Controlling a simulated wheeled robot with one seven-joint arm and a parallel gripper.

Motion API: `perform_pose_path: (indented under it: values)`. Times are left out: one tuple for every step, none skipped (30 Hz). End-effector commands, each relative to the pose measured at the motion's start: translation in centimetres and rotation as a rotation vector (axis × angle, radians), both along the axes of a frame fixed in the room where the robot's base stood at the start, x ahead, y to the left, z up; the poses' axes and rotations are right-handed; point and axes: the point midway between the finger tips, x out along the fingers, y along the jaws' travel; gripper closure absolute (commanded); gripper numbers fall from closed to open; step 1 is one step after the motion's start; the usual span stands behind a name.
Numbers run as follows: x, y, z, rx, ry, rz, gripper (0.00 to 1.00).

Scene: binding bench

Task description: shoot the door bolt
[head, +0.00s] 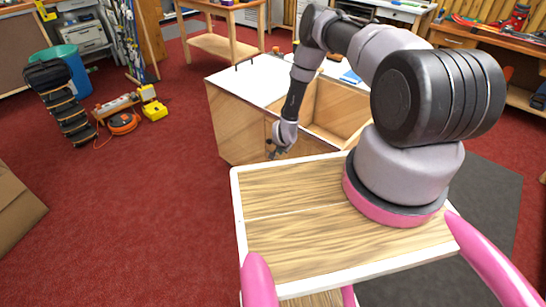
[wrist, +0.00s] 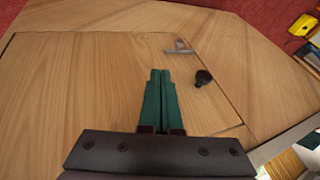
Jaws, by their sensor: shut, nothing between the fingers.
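A small grey metal fitting, apparently the door bolt (wrist: 178,48), sits near a corner of the wooden door (wrist: 75,85), by the seam with the surrounding panel. I cannot tell how far it is slid. A dark round knob (wrist: 203,78) stands on the door just below and right of it. My gripper (wrist: 160,72) is shut and empty, its green fingertips over the door, a little below and left of the bolt and left of the knob. In the head view my gripper (head: 275,154) is low by the front of the cabinet (head: 238,120); the bolt cannot be made out there.
The cabinet has a white top (head: 240,78) and an open wooden compartment (head: 345,110). A black case (head: 60,100), an orange cable reel (head: 123,123) and a yellow item (head: 154,108) stand on the red floor to the left.

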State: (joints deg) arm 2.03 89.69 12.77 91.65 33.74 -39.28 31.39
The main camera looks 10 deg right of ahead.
Motion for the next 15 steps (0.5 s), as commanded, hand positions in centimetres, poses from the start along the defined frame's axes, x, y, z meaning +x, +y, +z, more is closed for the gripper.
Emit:
perform_pose_path:
  values:
    - [0.0, 0.0, 0.0, 0.000, 0.000, 0.000, 1.00]
    - [0.0, 0.0, 0.0, -0.001, -0.001, 0.000, 1.00]
    - [0.0, 0.0, 0.0, 0.000, 0.000, 0.000, 1.00]
    - [0.0, 0.0, 0.0, 0.000, 0.000, 0.000, 1.00]
    - [0.0, 0.0, 0.0, 0.000, 0.000, 0.000, 1.00]
    - [0.0, 0.0, 0.0, 0.000, 0.000, 0.000, 1.00]
    - [0.0, 0.0, 0.0, 0.000, 0.000, 0.000, 1.00]
    - [0.0, 0.0, 0.0, 0.000, 0.000, 0.000, 1.00]
    - [0.0, 0.0, -0.1, 0.000, 0.000, 0.000, 1.00]
    - [0.1, 0.0, -0.2, 0.000, 0.000, 0.000, 1.00]
    - [0.1, 0.0, -0.3, 0.000, 0.000, 0.000, 1.00]
    - [0.3, 0.0, -0.6, 0.000, 0.000, -0.001, 1.00]
    - [0.5, 0.0, -0.8, 0.000, -0.001, -0.001, 1.00]
    - [0.7, -0.1, -1.1, 0.000, -0.001, 0.000, 1.00]
    - [0.9, -0.1, -1.7, -0.001, -0.001, 0.000, 1.00]
